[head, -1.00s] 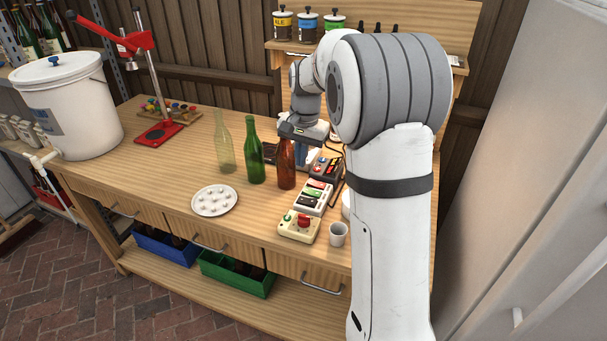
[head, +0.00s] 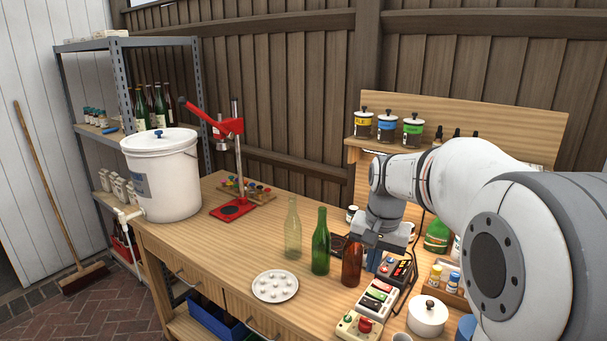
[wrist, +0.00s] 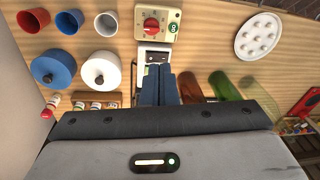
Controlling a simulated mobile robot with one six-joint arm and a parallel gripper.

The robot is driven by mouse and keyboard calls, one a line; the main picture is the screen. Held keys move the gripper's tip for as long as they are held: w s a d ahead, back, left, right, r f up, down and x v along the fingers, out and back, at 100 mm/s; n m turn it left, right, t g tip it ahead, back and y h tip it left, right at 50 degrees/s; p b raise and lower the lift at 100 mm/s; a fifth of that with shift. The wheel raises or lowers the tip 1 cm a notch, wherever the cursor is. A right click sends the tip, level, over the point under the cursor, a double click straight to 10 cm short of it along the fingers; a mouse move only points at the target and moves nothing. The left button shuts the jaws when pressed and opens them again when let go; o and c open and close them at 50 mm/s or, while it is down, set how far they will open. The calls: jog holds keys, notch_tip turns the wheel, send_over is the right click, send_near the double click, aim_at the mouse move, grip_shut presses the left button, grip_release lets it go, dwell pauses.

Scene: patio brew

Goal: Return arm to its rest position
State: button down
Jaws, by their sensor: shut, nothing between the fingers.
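My gripper (head: 374,260) hangs over the workbench, beside the brown bottle (head: 352,260) and near the control boxes. Its blue fingers show in the wrist view (wrist: 157,88), pointing down and pressed together with nothing between them. My arm is bent and reaches in from the right of the head view. The gripper body hides part of the bench behind it. The wrist view shows a cream control box (wrist: 142,24) with a red knob just beyond the fingertips.
A green bottle (head: 320,245) and a clear bottle (head: 293,230) stand left of the gripper. A white pot (head: 427,318) stands at the right. A round white tray (head: 259,293) lies at the front. A red capper (head: 232,208) and white bucket (head: 170,178) stand farther left.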

jog(key=s+a+f+n, duration=0.1)
jog(key=s+f+n, duration=0.1)
jog(key=s, duration=0.8)
jog(key=s+a+f+n+t, duration=0.1)
jog(key=s+f+n, duration=0.1)
jog(key=s, duration=0.8)
jog(key=shift+s+n+t, duration=0.2)
jog(key=shift+n+t, duration=0.1)
jog(key=shift+n, duration=0.4)
